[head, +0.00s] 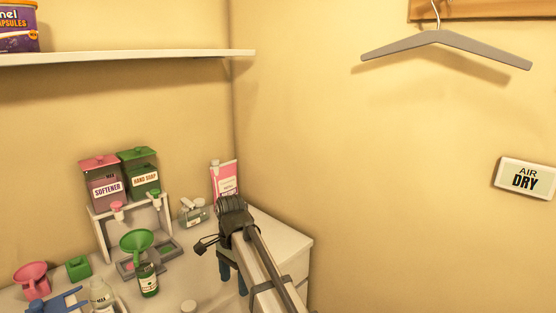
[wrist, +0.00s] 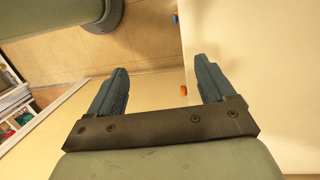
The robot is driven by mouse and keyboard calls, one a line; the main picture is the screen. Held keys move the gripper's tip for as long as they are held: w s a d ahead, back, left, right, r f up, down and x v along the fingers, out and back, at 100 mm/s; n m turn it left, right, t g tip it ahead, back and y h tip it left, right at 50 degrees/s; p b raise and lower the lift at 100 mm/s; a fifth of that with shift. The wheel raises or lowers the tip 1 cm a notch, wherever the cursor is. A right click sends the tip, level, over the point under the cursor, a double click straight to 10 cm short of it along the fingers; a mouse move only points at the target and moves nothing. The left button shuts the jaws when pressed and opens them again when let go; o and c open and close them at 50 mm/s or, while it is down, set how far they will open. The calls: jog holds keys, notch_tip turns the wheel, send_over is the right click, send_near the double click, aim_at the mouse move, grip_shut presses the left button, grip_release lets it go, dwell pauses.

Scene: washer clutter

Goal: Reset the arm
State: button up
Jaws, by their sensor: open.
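My arm reaches in from the bottom of the head view over the right part of the white counter (head: 293,246). My gripper (head: 233,283) points down, its blue fingers partly hidden by the arm. In the wrist view my gripper (wrist: 160,65) is open, with its two blue fingers wide apart and nothing between them. Whether the fingertips touch the counter, I cannot tell.
A dispenser stand holds a pink softener box (head: 103,187) and a green hand soap box (head: 140,175). A green funnel (head: 137,241) sits on a dark green bottle (head: 148,281). A pink carton (head: 225,183) stands behind my gripper. A grey hanger (head: 440,44) hangs upper right.

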jog(key=s+d+f+n+g, duration=0.1)
jog(key=s+d+f, duration=0.2)
jog(key=d+f, duration=0.55)
jog(key=s+d+f+n+g, duration=0.1)
jog(key=s+d+f+n, duration=0.15)
jog(key=f, duration=1.15)
jog(key=s+d+f, duration=0.3)
jog(key=d+f, duration=0.4)
jog(key=f, duration=0.4)
jog(key=s+d+f+n+g, duration=0.1)
jog(key=s+d+f+n, duration=0.1)
jog(key=s+f, duration=0.4)
jog(key=s+d+f+n, duration=0.2)
jog(key=s+d+f, duration=0.3)
jog(key=s, duration=0.7)
jog(key=s+d+f+n+g, duration=0.1)
jog(key=s+d+f, duration=0.3)
jog(key=s+f, duration=0.4)
jog(key=shift+s+f+n+g, duration=0.35)
jog(key=shift+s+n, duration=0.1)
jog(key=shift+s, duration=0.55)
